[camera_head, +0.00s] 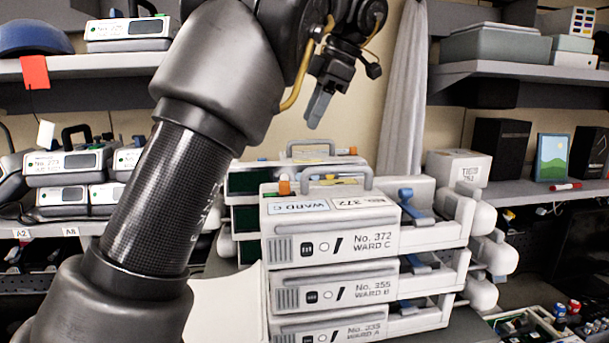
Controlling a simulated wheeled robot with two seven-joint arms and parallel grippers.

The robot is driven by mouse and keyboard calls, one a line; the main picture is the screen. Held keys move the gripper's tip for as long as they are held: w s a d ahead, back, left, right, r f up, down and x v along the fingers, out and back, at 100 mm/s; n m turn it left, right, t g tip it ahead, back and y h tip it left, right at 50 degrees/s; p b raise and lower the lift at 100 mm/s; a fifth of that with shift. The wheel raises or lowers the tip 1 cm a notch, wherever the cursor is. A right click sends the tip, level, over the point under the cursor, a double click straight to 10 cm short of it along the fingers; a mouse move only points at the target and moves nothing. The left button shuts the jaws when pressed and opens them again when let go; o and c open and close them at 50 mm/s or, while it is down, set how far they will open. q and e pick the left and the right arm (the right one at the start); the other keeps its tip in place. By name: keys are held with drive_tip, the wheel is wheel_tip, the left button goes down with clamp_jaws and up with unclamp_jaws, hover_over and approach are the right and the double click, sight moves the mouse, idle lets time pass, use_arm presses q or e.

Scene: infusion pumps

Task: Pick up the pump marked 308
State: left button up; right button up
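No label that I can read shows 308. A stack of white pumps stands in the middle: the top pump (330,235) reads No. 372 WARD C, the one below (335,287) reads No. 355 WARD B. The lowest pump (330,328) reads WARD A, its number seemingly 335. The top pump has a grey carrying handle. My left gripper (320,105) hangs above and behind the stack, apart from it, pointing down; its fingers overlap in this view. My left arm hides part of the left side. My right gripper is out of view.
More pumps sit on the left shelves (70,165), their numbers hard to read. Another stack (243,185) stands behind the front one. A white box (458,168), dark speakers (500,148) and a picture (551,157) are at right. A grey curtain (404,90) hangs behind.

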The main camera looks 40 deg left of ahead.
sight(295, 165)
use_arm(q)
drive_tip(key=shift+s, duration=0.25)
drive_tip(key=shift+d+x, duration=0.1)
drive_tip(key=shift+x, duration=1.15)
drive_tip(key=shift+d+x, duration=0.15)
drive_tip(key=shift+x, duration=1.1)
drive_tip(key=shift+s+f, duration=0.1)
drive_tip(key=shift+s, duration=0.1)
clamp_jaws()
